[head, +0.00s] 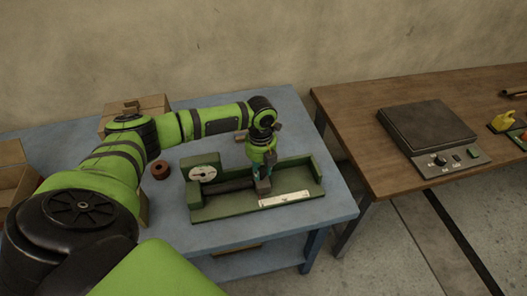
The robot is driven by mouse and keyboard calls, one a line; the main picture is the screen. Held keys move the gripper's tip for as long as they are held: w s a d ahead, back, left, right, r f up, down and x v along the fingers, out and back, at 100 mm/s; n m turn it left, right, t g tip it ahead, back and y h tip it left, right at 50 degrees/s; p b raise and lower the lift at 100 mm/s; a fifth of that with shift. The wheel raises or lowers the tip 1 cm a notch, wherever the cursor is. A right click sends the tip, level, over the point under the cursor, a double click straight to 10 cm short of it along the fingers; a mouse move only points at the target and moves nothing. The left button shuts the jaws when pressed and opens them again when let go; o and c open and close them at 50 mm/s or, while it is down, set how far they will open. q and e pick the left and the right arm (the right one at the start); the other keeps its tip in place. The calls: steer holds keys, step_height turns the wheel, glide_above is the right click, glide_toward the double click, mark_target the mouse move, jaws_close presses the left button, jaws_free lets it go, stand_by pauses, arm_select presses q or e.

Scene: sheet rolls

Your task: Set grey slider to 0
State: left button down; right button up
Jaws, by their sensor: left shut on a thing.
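A green fixture (240,211) sits on the blue table, with a round white dial (203,173) at its left and a pale scale strip (285,199) along its front right. The grey slider (263,188) stands near the middle of the fixture, by the left end of the strip. My left gripper (266,180) points down from above and is shut on the grey slider. The gripper partly hides the slider, and the markings on the strip are too small to read. My right gripper is out of view.
A dark bar (232,186) lies in the fixture left of the slider. A reddish-brown roll (160,170) and a cardboard box (136,107) are on the blue table (290,237).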

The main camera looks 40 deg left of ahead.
arm_select(q)
steer(key=shift+w+a+r, duration=0.25)
steer(key=shift+a+r, duration=0.05)
steer(key=shift+a, duration=0.1)
steer(key=c, duration=0.9)
jaws_free()
steer(key=shift+s+f, duration=0.15)
steer(key=shift+s, duration=0.05)
steer(key=shift+d, duration=0.1)
step_height(320, 180, up, 12)
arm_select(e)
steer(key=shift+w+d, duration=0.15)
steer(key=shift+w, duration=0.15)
